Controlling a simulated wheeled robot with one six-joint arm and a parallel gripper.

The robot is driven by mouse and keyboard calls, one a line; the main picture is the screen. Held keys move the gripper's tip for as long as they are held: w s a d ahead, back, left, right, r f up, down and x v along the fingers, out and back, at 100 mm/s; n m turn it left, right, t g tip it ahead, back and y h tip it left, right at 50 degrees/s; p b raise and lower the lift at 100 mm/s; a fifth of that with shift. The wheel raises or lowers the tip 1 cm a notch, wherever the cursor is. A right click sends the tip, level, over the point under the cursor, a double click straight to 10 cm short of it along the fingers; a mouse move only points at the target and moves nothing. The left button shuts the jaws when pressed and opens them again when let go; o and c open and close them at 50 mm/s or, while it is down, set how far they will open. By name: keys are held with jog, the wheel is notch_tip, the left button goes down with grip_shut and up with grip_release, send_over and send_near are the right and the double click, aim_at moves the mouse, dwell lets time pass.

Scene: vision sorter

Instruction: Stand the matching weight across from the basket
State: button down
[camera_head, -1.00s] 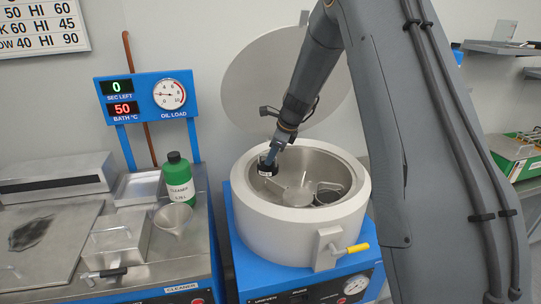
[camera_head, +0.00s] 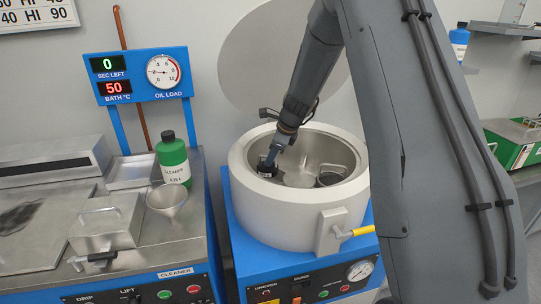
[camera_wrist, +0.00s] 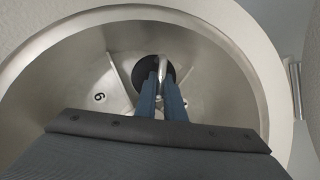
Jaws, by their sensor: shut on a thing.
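A black round weight (camera_head: 265,169) with a white label hangs from my gripper (camera_head: 270,157) inside the open white drum (camera_head: 290,215), on its left side. In the wrist view the dark weight (camera_wrist: 150,66) has a metal loop handle (camera_wrist: 163,70), and my gripper (camera_wrist: 160,78) is shut on it. Whether its base touches the drum floor is unclear. A dark round thing, perhaps the basket (camera_head: 330,177), sits across at the drum's right side, partly hidden by the rim.
The drum's round lid (camera_head: 255,75) stands open behind. A yellow-handled valve (camera_head: 358,232) sticks out at the front. To the left are a green cleaner bottle (camera_head: 173,160), a funnel (camera_head: 167,203) and a lidded metal box (camera_head: 107,225). The drum wall closely surrounds my gripper.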

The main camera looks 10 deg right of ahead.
aim_at(273, 168)
jog(key=shift+f+b, duration=1.75)
jog(key=shift+f, duration=1.35)
jog(key=c, duration=1.8)
grip_release()
jog(key=shift+o, duration=0.2)
